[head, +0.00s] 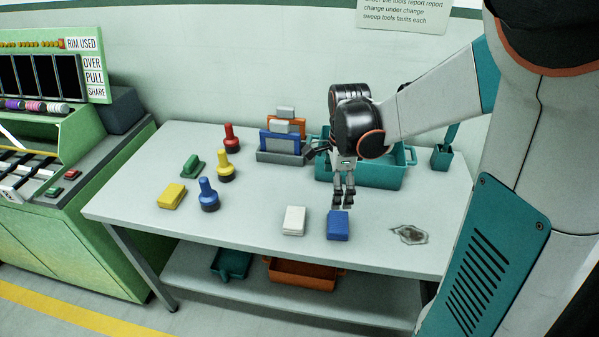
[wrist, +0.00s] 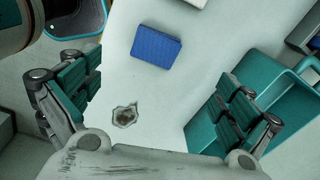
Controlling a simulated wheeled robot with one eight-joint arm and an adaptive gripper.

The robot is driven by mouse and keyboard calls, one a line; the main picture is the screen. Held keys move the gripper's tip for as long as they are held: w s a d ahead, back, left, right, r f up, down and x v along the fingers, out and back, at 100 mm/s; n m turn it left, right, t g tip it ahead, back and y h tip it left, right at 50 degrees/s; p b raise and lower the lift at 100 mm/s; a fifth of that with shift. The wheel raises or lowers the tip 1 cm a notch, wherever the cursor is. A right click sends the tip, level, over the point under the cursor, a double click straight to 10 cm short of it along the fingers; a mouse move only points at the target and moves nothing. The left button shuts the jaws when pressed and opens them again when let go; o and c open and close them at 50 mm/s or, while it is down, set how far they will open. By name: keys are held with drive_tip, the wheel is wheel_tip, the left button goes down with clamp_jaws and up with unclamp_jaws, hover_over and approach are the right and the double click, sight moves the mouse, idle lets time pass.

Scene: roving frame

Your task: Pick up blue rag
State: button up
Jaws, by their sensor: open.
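The blue rag (head: 338,226) is a small folded block near the front edge of the table, just right of a white folded rag (head: 293,221). In the wrist view the blue rag (wrist: 157,47) lies flat at the upper middle, with nothing touching it. My gripper (head: 343,200) hangs above the table, a little behind the blue rag in the head view. In the wrist view its two teal-padded fingers (wrist: 158,97) are spread wide apart with nothing between them.
A dark stain (head: 409,234) lies right of the blue rag. A teal bin (head: 395,176) stands behind my gripper, with a teal cup (head: 442,157) to its right. A yellow block (head: 172,196) and several coloured bottles stand left. A lower shelf (head: 330,303) holds teal and orange bins.

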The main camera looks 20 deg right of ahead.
drive_tip(key=d+f+m, duration=0.1)
drive_tip(key=f, duration=0.1)
drive_tip(key=b, duration=0.3)
approach(338, 221)
drive_tip(key=shift+m+g, duration=0.3)
wheel_tip(338, 221, down, 5)
drive_tip(key=shift+w+f, duration=0.1)
wheel_tip(338, 221, down, 5)
drive_tip(key=shift+w+d+f+b, duration=0.1)
drive_tip(key=shift+b, duration=1.05)
drive_tip(key=c, duration=1.1)
